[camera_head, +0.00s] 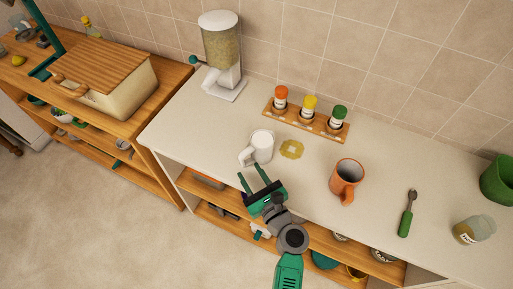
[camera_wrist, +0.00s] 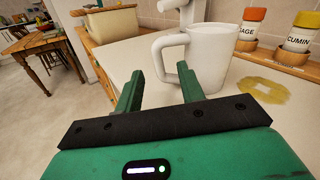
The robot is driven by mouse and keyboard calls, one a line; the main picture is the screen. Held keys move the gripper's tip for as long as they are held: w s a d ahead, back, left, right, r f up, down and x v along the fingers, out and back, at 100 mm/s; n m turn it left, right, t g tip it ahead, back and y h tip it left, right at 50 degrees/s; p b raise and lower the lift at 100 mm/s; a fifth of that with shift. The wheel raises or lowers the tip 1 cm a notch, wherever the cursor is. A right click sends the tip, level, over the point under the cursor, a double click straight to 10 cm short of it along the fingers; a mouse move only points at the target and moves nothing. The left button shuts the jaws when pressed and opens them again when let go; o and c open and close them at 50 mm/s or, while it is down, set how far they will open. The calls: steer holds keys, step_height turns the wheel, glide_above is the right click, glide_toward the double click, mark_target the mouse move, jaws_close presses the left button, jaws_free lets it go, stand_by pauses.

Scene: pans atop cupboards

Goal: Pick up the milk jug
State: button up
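The white milk jug (camera_head: 262,147) stands upright on the white counter, with its handle on the left side. In the wrist view the jug (camera_wrist: 210,58) is just ahead, and its handle (camera_wrist: 163,58) points left. My green gripper (camera_head: 259,182) is open and empty at the counter's front edge, just in front of the jug. In the wrist view the two fingers (camera_wrist: 160,85) are spread apart, the right one pointing at the lower jug and handle area. I see a gap between the fingers and the jug in the head view.
An orange mug (camera_head: 346,178) stands to the right. Behind are a spice rack (camera_head: 302,124) with three jars and a cereal dispenser (camera_head: 222,55). The counter left of the jug is clear.

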mark_target(243, 162)
steer(key=x, duration=0.6)
steer(key=shift+a+r, duration=0.1)
steer(key=shift+r, duration=0.05)
jaws_close()
